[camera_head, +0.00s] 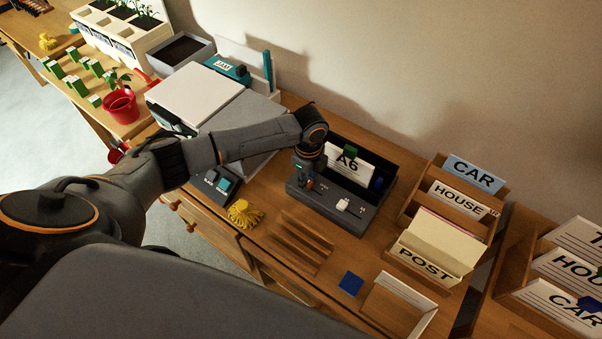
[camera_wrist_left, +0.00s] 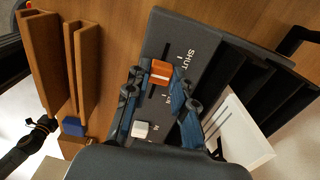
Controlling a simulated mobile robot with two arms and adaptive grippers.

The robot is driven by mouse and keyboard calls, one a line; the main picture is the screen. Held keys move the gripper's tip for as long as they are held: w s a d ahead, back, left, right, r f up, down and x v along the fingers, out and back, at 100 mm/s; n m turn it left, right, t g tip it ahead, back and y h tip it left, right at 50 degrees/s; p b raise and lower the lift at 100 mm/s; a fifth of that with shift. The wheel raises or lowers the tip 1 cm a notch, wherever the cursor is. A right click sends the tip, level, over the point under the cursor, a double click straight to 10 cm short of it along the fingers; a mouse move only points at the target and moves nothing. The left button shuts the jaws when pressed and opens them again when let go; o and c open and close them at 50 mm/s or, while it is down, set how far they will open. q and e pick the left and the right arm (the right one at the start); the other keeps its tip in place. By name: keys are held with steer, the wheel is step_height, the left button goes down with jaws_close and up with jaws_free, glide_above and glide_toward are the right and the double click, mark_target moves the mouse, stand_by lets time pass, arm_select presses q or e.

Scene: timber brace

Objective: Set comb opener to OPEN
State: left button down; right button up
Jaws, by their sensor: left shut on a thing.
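The comb opener is a dark grey machine (camera_head: 339,206) on the desk, with sliders on its front deck. A white card marked A6 (camera_head: 347,161) stands in it. In the left wrist view, an orange slider knob (camera_wrist_left: 161,72) sits in a slot beside the printed word SHUT (camera_wrist_left: 187,57). My left gripper (camera_head: 309,178) is over the left part of the deck. Its blue fingers (camera_wrist_left: 157,85) are closed on the orange knob from both sides. A white knob (camera_wrist_left: 140,129) lies in a second slot. No OPEN label is readable. My right gripper is not seen.
Right of the machine stands a card tray with CAR, HOUSE and POST dividers (camera_head: 432,262). A slatted wooden rack (camera_head: 299,243), a blue square (camera_head: 351,283) and a yellow bundle (camera_head: 243,214) lie in front. A grey paper stack (camera_head: 240,122) is left.

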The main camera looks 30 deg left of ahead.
mark_target(320, 194)
arm_select(q)
steer(key=d, duration=0.3)
steer(key=shift+s+d+r+p, duration=0.1)
steer(key=shift+s+d+p, duration=0.2)
steer(key=shift+d+p, duration=0.1)
steer(key=shift+d, duration=0.3)
steer(key=c, duration=1.1)
jaws_free()
steer(key=shift+d, duration=0.1)
